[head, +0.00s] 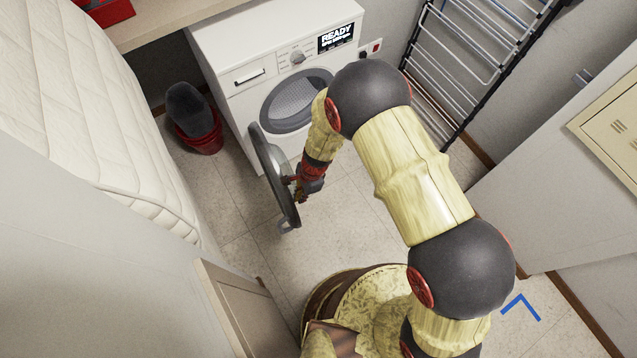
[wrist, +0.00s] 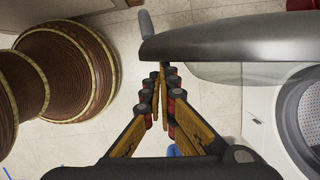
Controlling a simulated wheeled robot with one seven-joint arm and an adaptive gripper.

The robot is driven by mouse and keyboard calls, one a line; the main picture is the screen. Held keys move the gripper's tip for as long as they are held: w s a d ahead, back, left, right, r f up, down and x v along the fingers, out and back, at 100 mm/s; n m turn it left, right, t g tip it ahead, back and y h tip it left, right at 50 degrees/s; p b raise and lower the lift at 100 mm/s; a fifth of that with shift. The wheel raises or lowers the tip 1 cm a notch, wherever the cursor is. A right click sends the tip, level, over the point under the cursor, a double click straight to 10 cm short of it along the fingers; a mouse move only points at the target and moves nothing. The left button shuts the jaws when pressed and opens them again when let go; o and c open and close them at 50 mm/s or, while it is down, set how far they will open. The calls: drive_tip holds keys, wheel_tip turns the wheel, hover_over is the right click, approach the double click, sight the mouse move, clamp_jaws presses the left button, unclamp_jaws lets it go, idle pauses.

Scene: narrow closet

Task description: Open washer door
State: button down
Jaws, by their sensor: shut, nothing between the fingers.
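The white washer (head: 232,55) stands at the back with its round drum opening (head: 292,100) uncovered. Its round, grey-rimmed door (head: 266,162) is swung wide out to the left, roughly edge-on in the head view. In the wrist view the door (wrist: 225,38) crosses the upper right, with the washer's opening (wrist: 305,112) at the right edge. A grey handle (wrist: 146,24) juts from the door's free edge. My gripper (head: 301,190) is beside the door, on the side facing the opening. In the wrist view its fingertips (wrist: 163,76) are together and empty, close to the door; contact is unclear.
A red bin (head: 203,136) with a dark bag stands left of the washer. A mattress (head: 90,130) leans at the left. A drying rack (head: 465,60) stands at the right. Tiled floor (head: 355,215) is clear between my base and the washer.

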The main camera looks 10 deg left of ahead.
drive_tip(key=s+a+m, duration=0.2)
drive_tip(key=s+a, duration=0.4)
drive_tip(key=a, duration=0.2)
drive_tip(key=shift+s+a+m+t+p, duration=0.25)
drive_tip(key=shift+m+t+p, duration=0.05)
drive_tip(key=shift+m+p, duration=0.1)
drive_tip(key=v, duration=1.2)
drive_tip(key=shift+d, duration=0.2)
